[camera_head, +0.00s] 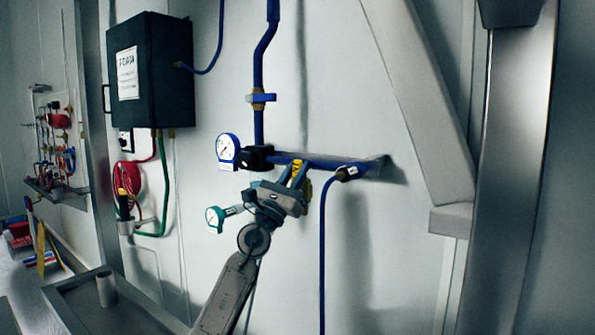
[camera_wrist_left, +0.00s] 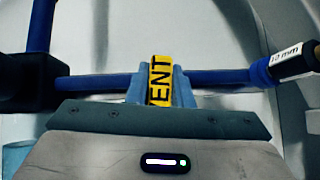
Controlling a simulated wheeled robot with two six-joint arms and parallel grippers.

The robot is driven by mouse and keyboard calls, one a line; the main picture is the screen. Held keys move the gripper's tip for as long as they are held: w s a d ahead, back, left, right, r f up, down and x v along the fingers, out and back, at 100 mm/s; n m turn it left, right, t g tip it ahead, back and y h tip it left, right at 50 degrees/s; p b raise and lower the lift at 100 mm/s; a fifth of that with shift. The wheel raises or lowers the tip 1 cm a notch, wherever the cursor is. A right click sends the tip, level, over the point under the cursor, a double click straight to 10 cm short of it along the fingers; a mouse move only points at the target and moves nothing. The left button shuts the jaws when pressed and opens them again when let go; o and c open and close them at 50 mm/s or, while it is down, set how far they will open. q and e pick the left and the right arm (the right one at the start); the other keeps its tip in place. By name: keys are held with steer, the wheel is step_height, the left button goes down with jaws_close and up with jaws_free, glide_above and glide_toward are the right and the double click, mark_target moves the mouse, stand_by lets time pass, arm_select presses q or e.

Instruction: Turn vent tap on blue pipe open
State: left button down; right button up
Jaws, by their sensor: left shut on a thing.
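The blue pipe (camera_head: 325,165) runs sideways along the wall in the head view and crosses the left wrist view (camera_wrist_left: 218,78). The vent tap's yellow handle (camera_head: 298,168) is at the pipe's middle. The tap's body is hidden behind the gripper. My right gripper is not in view.
A blue-rimmed gauge (camera_head: 228,150) and black block (camera_head: 257,158) sit left of the tap. A teal gauge (camera_head: 215,217) is lower left, close to my arm.

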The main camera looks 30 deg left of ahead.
arm_select(q)
steer(key=shift+f, duration=0.15)
steer(key=c, duration=1.3)
jaws_free()
steer(key=shift+c, duration=0.2)
steer(key=shift+o, duration=0.3)
steer(key=b+v, duration=0.2)
steer(key=v, duration=0.8)
steer(key=shift+s+f+b, duration=0.2)
steer(key=shift+s+b, duration=0.15)
steer(key=shift+b, duration=0.05)
steer(key=shift+a, duration=0.15)
